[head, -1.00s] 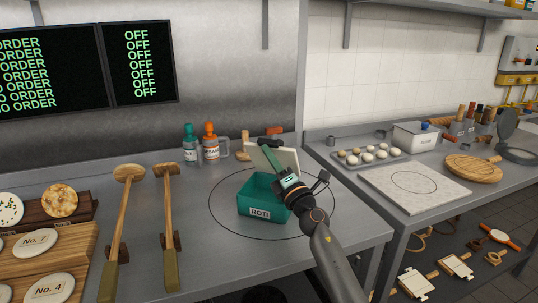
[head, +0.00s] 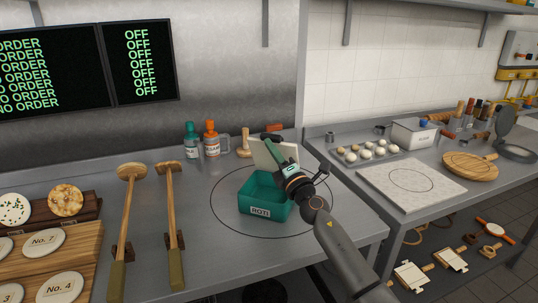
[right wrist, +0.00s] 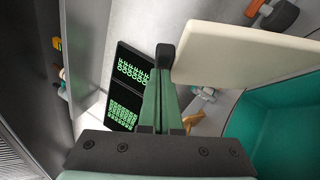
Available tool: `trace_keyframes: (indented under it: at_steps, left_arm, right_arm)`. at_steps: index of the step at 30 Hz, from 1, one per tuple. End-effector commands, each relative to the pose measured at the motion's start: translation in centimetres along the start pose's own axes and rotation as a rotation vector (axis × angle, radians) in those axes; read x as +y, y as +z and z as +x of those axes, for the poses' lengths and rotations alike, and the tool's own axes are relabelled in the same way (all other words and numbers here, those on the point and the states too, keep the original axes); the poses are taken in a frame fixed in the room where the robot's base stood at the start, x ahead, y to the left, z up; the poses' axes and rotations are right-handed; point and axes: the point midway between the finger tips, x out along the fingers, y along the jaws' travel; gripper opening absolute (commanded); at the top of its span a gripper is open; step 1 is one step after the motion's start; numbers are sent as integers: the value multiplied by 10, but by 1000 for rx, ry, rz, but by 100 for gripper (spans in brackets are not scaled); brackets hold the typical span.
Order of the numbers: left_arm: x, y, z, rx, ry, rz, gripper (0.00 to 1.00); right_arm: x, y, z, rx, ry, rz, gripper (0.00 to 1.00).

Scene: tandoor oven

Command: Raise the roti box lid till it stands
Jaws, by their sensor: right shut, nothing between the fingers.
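The teal roti box (head: 262,197), labelled ROTI, sits on the steel table inside a drawn circle. Its inside wall shows in the right wrist view (right wrist: 285,110). Its cream lid (head: 268,152) stands raised at the back of the box, roughly upright. The lid (right wrist: 240,52) also shows in the right wrist view, beside the fingertips. My left gripper is not in view.
Two bottles, green-capped (head: 191,140) and orange-capped (head: 210,140), stand behind the box to the left. Two long wooden tools (head: 128,215) lie further left. A dough tray (head: 366,152) and a pale board (head: 411,183) are on the right counter. The table front is clear.

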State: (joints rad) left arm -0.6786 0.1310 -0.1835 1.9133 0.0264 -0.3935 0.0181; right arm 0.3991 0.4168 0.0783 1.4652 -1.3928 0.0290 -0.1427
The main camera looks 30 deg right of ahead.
Motion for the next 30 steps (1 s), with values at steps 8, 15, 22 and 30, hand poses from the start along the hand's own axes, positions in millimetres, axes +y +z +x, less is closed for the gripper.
trace_keyframes:
  at_steps: [8,15,22,30]
  left_arm:
    - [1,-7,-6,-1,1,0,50]
    - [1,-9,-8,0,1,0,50]
    - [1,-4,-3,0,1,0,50]
    - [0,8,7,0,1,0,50]
  right_arm:
    - [3,7,7,-1,1,2,0]
    - [3,15,16,0,1,0,0]
    - [0,35,34,-2,2,-6,0]
    - [-6,54,54,-1,2,-3,0]
